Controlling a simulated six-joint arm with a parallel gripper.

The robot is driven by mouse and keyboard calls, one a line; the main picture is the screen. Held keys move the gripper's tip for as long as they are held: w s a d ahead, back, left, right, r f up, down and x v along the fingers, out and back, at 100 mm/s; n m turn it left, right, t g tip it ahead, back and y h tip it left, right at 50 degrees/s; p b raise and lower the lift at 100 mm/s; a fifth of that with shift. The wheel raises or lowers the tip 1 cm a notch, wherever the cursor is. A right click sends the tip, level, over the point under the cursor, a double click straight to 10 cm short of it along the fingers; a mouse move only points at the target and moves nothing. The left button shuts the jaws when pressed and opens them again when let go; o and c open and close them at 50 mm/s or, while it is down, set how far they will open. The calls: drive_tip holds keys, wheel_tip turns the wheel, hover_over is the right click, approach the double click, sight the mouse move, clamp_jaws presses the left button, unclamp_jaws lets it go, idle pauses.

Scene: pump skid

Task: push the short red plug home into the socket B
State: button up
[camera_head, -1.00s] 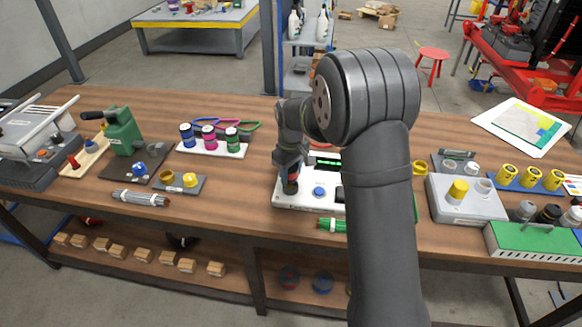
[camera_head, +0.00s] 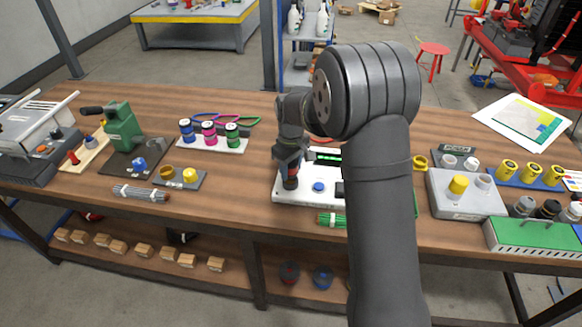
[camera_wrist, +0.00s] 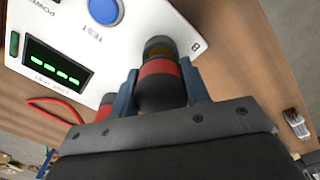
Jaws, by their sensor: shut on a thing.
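My gripper (camera_head: 289,172) is over the left part of the white test unit (camera_head: 308,199). In the wrist view my gripper (camera_wrist: 160,92) is shut on the short red plug (camera_wrist: 160,68), a dark cylinder with a red band, one finger on each side. The plug's far end meets a brownish ring (camera_wrist: 158,47) at the unit's face, beside a small label that looks like B (camera_wrist: 195,46). The plug looks roughly square to the face. How deep it sits is hidden by the plug itself.
The unit has a blue TEST button (camera_wrist: 104,10) and a display with green bars (camera_wrist: 55,65). A red cable (camera_wrist: 52,108) lies beside it.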

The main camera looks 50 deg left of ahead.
drive_tip(key=shift+f, duration=1.25)
drive_tip(key=o, duration=1.2)
drive_tip(key=shift+f, duration=0.1)
wheel_tip(320, 180, up, 18)
drive_tip(key=shift+f, duration=0.25)
wheel_tip(320, 180, down, 18)
drive_tip(key=shift+r, duration=0.5)
